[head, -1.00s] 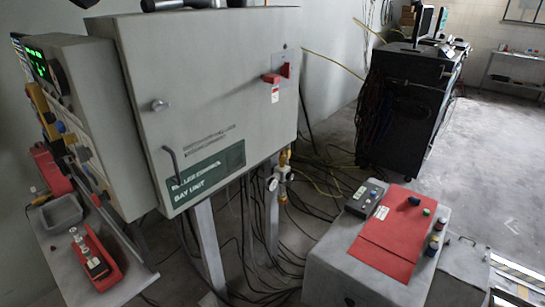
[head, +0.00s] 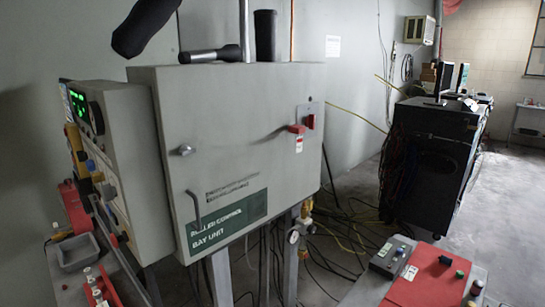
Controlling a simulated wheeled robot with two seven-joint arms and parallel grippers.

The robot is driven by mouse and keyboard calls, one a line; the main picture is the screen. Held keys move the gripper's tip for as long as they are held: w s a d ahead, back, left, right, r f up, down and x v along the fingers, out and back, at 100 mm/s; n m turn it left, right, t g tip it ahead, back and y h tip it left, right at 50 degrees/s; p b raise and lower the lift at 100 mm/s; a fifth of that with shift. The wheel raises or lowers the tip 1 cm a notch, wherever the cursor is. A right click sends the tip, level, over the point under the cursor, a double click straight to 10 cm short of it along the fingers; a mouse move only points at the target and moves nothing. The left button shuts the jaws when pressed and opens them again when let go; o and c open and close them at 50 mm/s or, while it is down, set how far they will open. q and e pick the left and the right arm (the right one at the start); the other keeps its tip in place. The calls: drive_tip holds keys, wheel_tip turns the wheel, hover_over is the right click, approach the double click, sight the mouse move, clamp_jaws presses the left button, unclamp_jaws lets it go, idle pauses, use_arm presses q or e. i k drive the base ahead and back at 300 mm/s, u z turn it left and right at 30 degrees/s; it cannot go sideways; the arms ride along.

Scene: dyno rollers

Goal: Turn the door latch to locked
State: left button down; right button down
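The grey control cabinet (head: 250,155) stands in the middle of the head view, and its front door looks shut. A small silver latch knob (head: 182,150) sits near the door's left edge, at about mid height. Its wing looks roughly level, but it is too small to tell whether it is locked. A dark bent pull handle (head: 195,210) is below the latch, left of the green label (head: 228,222) reading "Roller control bay unit". Neither of my grippers is in view, and nothing touches the latch.
A red switch (head: 310,122) and a red tagged piece (head: 297,128) are at the door's upper right. A grey panel box (head: 125,155) adjoins the cabinet's left. A red mat (head: 428,275) lies on a bench at lower right. Dark rounded things stick up above the cabinet.

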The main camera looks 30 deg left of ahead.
sight(185, 149)
drive_tip(key=u, duration=1.5)
